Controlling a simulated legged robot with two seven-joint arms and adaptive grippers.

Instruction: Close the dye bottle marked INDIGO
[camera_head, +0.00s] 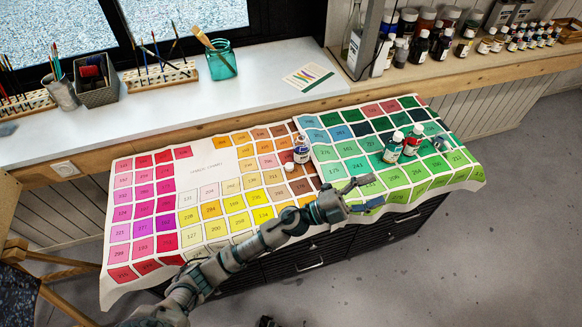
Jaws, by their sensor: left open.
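A small bottle (302,153) with a dark blue and white body stands upright on the colour chart cloth, left of the cloth's green part. Its top looks narrow and bare, but I cannot be sure. A green bottle (392,150) and a red bottle (411,145), both with pale caps, stand close together further right. I cannot read any label, so INDIGO is not confirmed; the bluish bottle fits by colour. My left gripper (371,195) is open and empty near the cloth's front edge, right of and nearer than the bluish bottle. My right gripper is not in view.
The colour chart cloth (205,170) covers a dark drawer cabinet (310,258). A small grey object (440,144), unclear, lies right of the red bottle.

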